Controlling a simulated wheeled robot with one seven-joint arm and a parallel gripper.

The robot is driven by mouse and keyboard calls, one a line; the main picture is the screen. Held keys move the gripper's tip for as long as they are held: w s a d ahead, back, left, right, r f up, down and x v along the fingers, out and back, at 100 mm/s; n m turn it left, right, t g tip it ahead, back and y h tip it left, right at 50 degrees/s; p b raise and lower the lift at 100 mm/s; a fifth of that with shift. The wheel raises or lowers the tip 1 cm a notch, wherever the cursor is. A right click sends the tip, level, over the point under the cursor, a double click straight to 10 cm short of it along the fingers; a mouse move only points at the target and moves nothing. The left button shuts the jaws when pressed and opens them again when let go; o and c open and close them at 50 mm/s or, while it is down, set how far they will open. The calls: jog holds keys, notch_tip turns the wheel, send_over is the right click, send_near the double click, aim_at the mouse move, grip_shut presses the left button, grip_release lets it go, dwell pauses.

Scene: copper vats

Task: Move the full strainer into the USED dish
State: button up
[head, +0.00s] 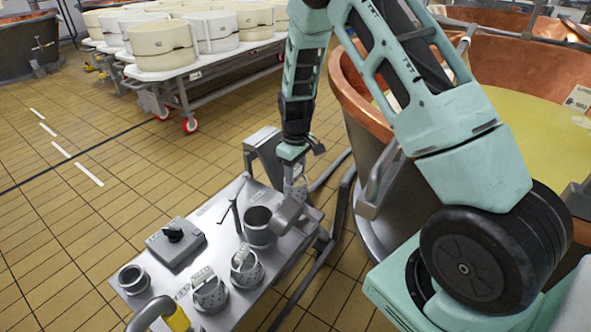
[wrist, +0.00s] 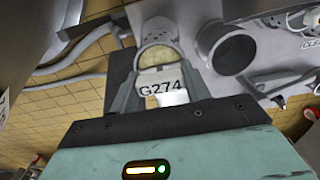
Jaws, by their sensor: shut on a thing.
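In the wrist view, my gripper (wrist: 162,92) is shut on the white tag marked G274 of a strainer (wrist: 158,32). The strainer has small holes in its wall and pale yellowish contents. In the head view, my gripper (head: 297,180) is above the far right end of the grey bench, with a grey cup shape (head: 287,213) just below it that looks like the held strainer. A dark open metal pot (head: 259,228) stands just left of it; a dark open vessel (wrist: 226,46) shows right of the strainer in the wrist view. I cannot read a USED label.
Two perforated strainers with tags (head: 210,293) (head: 246,269) stand along the bench's near side. A small round dish (head: 133,279) and a grey box with a black knob (head: 175,243) are further left. A copper vat (head: 365,120) rises close on the right.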

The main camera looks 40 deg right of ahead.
jog(key=shift+f+b, duration=0.5)
jog(key=shift+f, duration=0.55)
jog(key=shift+f, duration=0.35)
jog(key=shift+f+b, duration=1.3)
jog(key=shift+f, duration=0.7)
jog(key=shift+f, duration=0.55)
jog(key=o, duration=1.1)
jog(key=shift+o, duration=0.2)
